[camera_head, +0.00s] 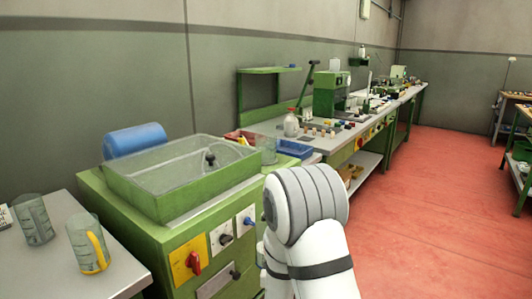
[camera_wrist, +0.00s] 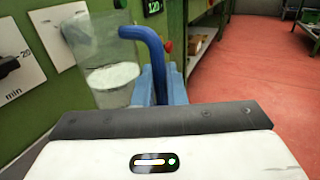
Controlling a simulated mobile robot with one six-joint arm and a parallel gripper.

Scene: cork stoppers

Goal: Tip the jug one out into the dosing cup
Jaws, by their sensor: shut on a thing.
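In the wrist view a clear jug (camera_wrist: 100,46) with a blue handle (camera_wrist: 151,42) stands upright at the upper left, with white contents in its lower part. My gripper (camera_wrist: 161,84) is shut on the blue handle. In the head view my arm hides the gripper. On the left table there, a clear graduated cup (camera_head: 33,218) without a visible handle stands beside a clear jug with a yellow handle (camera_head: 97,248). The cup may be the dosing cup; I cannot tell for sure. Both look upright.
A green machine (camera_head: 138,228) with a clear-sided basin stands beside the left table (camera_head: 50,280). A blue drum (camera_head: 135,140) is behind it. A clear vessel (camera_head: 267,148) shows at its right corner, perhaps the held jug. A crowded bench (camera_head: 345,133) runs back. Red floor at right is free.

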